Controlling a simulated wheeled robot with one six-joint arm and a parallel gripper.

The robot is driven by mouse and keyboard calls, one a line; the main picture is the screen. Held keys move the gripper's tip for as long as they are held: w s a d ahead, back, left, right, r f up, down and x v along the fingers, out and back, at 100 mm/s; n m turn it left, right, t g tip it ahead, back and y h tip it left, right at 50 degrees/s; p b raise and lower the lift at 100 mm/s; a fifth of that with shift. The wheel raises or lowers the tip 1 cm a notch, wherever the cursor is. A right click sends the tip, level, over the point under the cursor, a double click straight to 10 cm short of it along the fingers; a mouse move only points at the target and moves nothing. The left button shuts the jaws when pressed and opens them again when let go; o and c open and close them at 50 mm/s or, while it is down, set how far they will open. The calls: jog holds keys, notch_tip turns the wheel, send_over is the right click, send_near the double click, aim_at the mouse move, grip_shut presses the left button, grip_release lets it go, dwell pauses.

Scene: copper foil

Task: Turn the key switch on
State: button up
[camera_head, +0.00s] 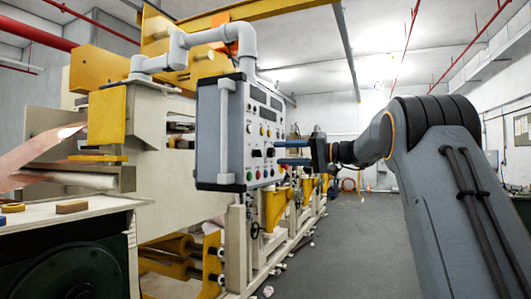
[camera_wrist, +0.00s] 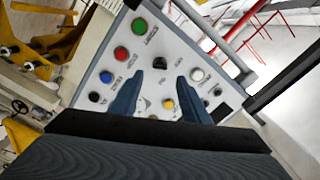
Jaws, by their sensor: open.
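The grey control panel (camera_head: 228,130) hangs from a pipe arm and carries knobs, buttons and displays. In the wrist view its face (camera_wrist: 190,45) appears rotated. A dark round switch (camera_wrist: 160,63), which looks like the key switch, sits just beyond and between my fingertips. Its exact turn position is too small to read. My gripper (camera_wrist: 158,78) is open, with one blue finger on each side of the line to that switch. In the head view my gripper (camera_head: 279,152) reaches the panel face from the right, its fingertips close to the dark knobs. Contact cannot be told.
Green (camera_wrist: 139,26), red (camera_wrist: 122,53) and blue (camera_wrist: 106,77) buttons lie left of the switch. A white button (camera_wrist: 197,74) and a yellow button (camera_wrist: 168,104) lie close to the right finger. Yellow machinery (camera_head: 275,205) stands below the panel. Open floor (camera_head: 350,240) lies to the right.

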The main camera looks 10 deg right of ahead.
aim_at(257, 153)
jog(key=p+x, duration=0.2)
jog(key=x, duration=0.5)
jog(key=shift+a+p, duration=0.2)
jog(key=shift+p, duration=0.15)
jog(key=shift+w, duration=0.1)
jog(key=c, duration=0.9)
jog(key=shift+d, duration=0.15)
jog(key=shift+c, duration=0.8)
